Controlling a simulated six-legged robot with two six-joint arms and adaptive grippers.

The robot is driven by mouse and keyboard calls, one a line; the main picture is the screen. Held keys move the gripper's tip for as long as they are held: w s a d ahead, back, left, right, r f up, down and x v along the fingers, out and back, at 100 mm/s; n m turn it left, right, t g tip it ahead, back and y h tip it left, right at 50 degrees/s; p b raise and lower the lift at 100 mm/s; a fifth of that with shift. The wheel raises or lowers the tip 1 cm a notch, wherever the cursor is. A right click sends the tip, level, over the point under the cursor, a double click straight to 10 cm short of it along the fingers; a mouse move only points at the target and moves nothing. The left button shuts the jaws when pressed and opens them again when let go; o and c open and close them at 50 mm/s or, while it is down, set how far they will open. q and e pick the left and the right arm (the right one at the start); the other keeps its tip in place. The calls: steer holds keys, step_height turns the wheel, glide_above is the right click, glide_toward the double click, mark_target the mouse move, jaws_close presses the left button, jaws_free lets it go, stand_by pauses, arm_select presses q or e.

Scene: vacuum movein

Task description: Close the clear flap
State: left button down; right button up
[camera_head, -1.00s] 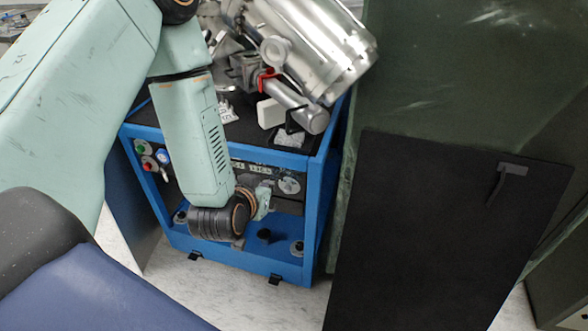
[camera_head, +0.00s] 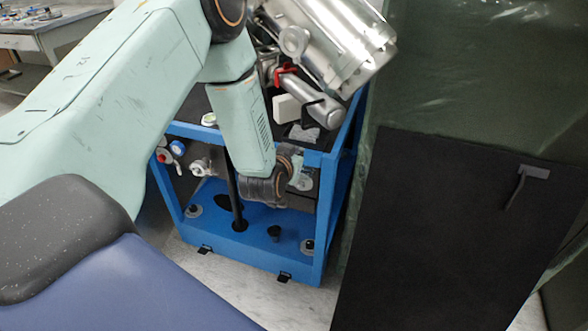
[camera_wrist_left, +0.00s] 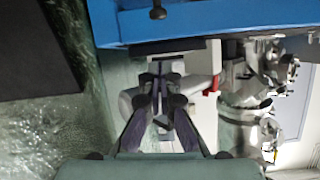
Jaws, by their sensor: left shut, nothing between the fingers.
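A wrinkled, shiny, see-through sheet, which looks like the clear flap (camera_head: 460,60), hangs along the right side of the blue-framed cart in the head view. It looks dark green. Wrinkled clear sheet also shows at the left of the left wrist view (camera_wrist_left: 55,135). My left arm reaches down in front of the cart, and its dark wrist hides most of the hand in the head view. In the left wrist view my left gripper (camera_wrist_left: 160,85) is shut and empty, below the blue bar. I cannot tell whether it touches the sheet. My right gripper is out of view.
The blue cart (camera_head: 250,258) carries metal vacuum parts (camera_head: 335,45) on top, close to my arm. A black panel with a grey handle (camera_head: 440,240) stands at the right. A table (camera_head: 60,40) is at the back left. Pale floor shows before the cart.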

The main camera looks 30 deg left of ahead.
arm_select(q)
steer(key=f, duration=0.2)
steer(key=s+f, duration=0.1)
steer(key=shift+f+b, duration=0.35)
